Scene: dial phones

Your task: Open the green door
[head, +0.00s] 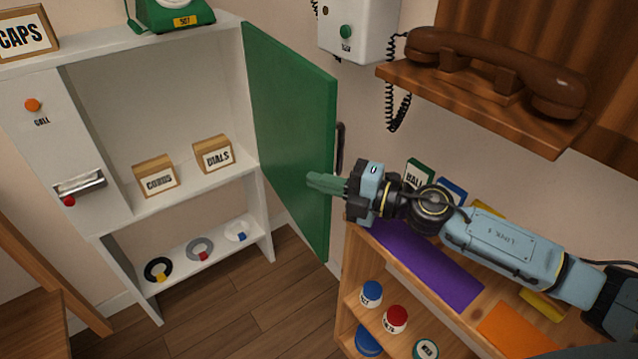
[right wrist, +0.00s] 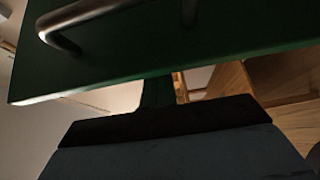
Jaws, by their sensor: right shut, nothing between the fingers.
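The green door (head: 292,130) stands swung wide open on the right side of the white cabinet (head: 118,218), its inner face showing in the head view. Its dark handle (head: 340,146) shows past the door's free edge. In the right wrist view the door (right wrist: 150,60) fills the top, with the handle (right wrist: 62,40) at upper left. My right gripper (head: 318,184) is shut and empty, its green fingers in front of the door's inner face near the free edge. I cannot tell whether they touch it. My left gripper is not in view.
A wooden shelf unit (head: 349,262) with a purple mat (head: 425,265) stands under my right arm. A brown phone (head: 500,70) rests on a wall shelf above. Inside the cabinet are the CORDS sign (head: 155,176) and DIALS sign (head: 213,154). Floor (head: 235,300) before the cabinet is clear.

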